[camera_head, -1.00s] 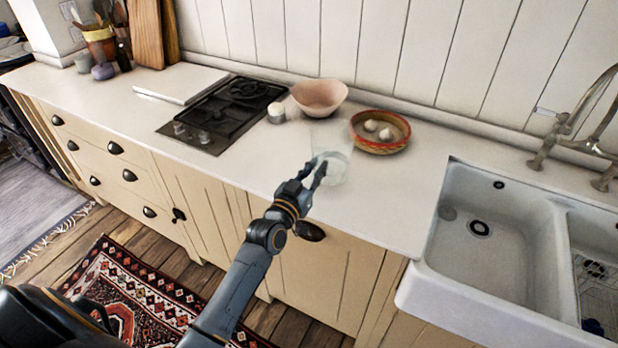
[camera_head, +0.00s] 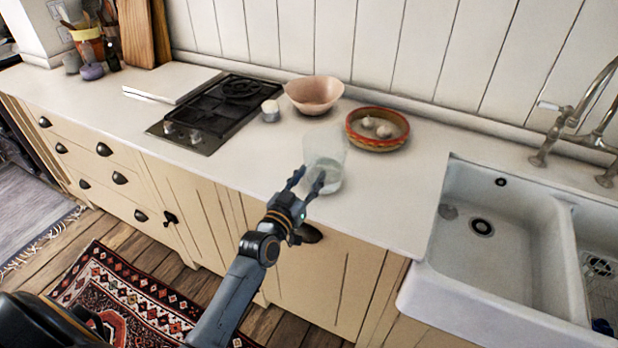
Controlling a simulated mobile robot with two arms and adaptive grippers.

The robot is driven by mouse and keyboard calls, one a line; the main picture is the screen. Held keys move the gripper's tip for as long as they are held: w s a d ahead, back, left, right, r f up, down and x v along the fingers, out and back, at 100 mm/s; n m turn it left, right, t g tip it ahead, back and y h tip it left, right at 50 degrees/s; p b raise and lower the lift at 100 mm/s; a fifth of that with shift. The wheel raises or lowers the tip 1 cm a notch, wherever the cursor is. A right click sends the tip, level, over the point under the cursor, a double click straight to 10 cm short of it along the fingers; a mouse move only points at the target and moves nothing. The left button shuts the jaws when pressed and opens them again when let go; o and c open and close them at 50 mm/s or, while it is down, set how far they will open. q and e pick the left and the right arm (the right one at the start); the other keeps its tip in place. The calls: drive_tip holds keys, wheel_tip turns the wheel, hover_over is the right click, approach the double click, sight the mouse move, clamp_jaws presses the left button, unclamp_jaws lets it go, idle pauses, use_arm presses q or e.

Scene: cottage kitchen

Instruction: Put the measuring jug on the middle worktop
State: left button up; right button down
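The measuring jug (camera_head: 327,150) is clear glass and stands upright on the pale worktop (camera_head: 385,205), near its front edge, left of the sink. My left gripper (camera_head: 309,174) is at the near side of the jug, low down. Its two dark fingers are spread apart, and the right fingertip overlaps the jug's lower part in the picture. I cannot tell whether it touches the glass. The jug's handle is not clear to see. My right gripper is out of view.
A pink bowl (camera_head: 314,94) and a red-rimmed bowl (camera_head: 377,142) with pale bulbs stand behind the jug. A small white-topped pot (camera_head: 270,112) and the black hob (camera_head: 212,112) are to the left. The white sink (camera_head: 470,260) is to the right.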

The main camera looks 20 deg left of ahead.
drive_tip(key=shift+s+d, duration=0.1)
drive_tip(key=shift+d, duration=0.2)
